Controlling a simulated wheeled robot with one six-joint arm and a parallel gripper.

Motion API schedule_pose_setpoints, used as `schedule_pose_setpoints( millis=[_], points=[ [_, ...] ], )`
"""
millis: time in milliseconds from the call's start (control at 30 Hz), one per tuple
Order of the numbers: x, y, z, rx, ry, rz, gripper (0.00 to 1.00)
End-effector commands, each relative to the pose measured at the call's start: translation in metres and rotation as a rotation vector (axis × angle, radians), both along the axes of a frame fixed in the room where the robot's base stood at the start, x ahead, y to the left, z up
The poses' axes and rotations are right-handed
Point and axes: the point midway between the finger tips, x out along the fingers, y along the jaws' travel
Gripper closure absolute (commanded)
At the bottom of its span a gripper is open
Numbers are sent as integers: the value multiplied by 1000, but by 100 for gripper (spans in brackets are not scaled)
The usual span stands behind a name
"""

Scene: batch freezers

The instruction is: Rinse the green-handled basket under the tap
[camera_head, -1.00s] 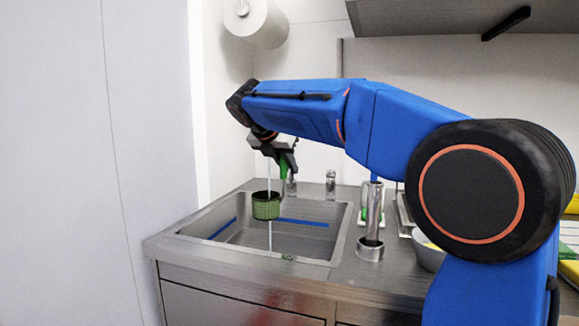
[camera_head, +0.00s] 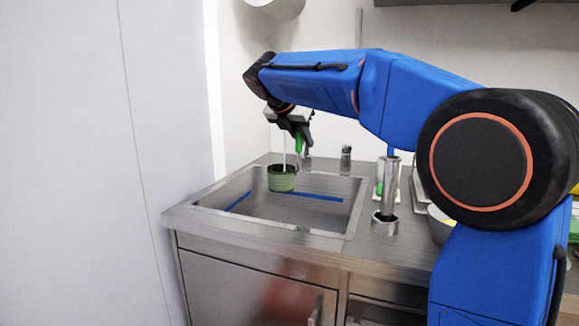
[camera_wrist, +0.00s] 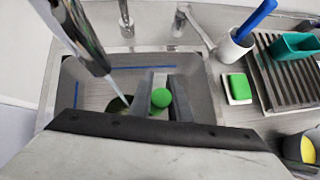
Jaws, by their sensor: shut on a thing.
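The basket (camera_head: 282,180) is a small round green cup with a dark rim, hanging upright over the sink (camera_head: 350,215). My gripper (camera_head: 299,134) is shut on its green handle (camera_head: 298,145), and it also shows in the wrist view (camera_wrist: 160,88) with the round handle end (camera_wrist: 160,98) between the fingers. A thin pale water stream (camera_head: 284,152) comes down into the basket. In the wrist view the metal tap (camera_wrist: 75,38) reaches in at upper left and the stream (camera_wrist: 110,85) falls to the basket (camera_wrist: 119,104), which is mostly hidden by my gripper.
A metal cylinder (camera_head: 388,200) stands right of the sink. In the wrist view, a green sponge (camera_wrist: 239,87), a white cup (camera_wrist: 234,48) with a blue-handled tool, and a rack (camera_wrist: 288,75) holding a teal scoop (camera_wrist: 296,46) lie to the right. A wall stands close at left.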

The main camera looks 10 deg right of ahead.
Motion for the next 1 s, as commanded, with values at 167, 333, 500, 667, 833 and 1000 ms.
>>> schedule_pose_setpoints(
  millis=[167,333,500,667,833,1000],
  points=[
    [-1,-6,0,0,-1,-1,100],
    [-1,-10,0,1,-1,0,100],
    [-1,-10,0,1,-1,0,100],
    [-1,-9,0,0,-1,1,100],
    [0,-5,0,0,0,0,100],
    [0,1,0,0,1,1,100]
  ],
)
